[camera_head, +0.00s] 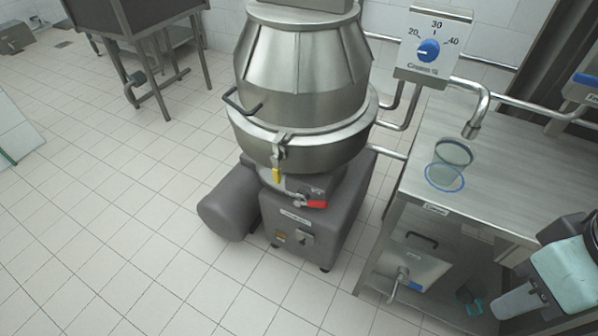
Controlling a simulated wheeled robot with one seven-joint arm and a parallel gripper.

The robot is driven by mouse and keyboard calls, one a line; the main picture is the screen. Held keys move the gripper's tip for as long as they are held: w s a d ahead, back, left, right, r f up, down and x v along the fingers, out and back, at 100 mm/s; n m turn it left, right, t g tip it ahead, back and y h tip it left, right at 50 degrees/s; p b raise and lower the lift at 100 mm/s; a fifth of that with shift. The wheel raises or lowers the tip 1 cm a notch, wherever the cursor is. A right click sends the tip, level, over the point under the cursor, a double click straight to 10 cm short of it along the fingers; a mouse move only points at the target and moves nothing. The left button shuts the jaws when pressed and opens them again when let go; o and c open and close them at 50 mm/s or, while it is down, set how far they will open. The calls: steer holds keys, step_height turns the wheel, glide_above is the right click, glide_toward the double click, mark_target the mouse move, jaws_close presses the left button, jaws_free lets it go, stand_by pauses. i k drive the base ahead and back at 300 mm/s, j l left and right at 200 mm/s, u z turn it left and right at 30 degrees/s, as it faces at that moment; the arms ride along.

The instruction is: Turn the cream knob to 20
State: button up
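The cream knob (428,50) is a blue round dial on a pale upright panel (433,68) at the upper right. The scale reads 20 at the left, 30 at the top and 40 at the right. The panel's lower label begins with "Cream". A small white mark shows on the knob, but its exact heading is too small to read. My arm enters at the lower right. What looks like my gripper (472,302), dark with teal parts, is low beside the table, far below the knob and apart from it. Its fingers are too unclear to read.
A metal spout (475,122) hangs over the steel table (530,165). A large steel mixer (300,80) stands left of the panel. Another blue-fronted panel (588,80) is at the right edge. Tiled floor (110,220) is clear at left.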

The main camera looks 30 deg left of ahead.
mark_target(428, 51)
steer(key=j+z, duration=0.7)
steer(key=j, duration=0.2)
steer(key=j+z, duration=0.35)
steer(key=k+j, duration=0.05)
steer(key=j, duration=0.05)
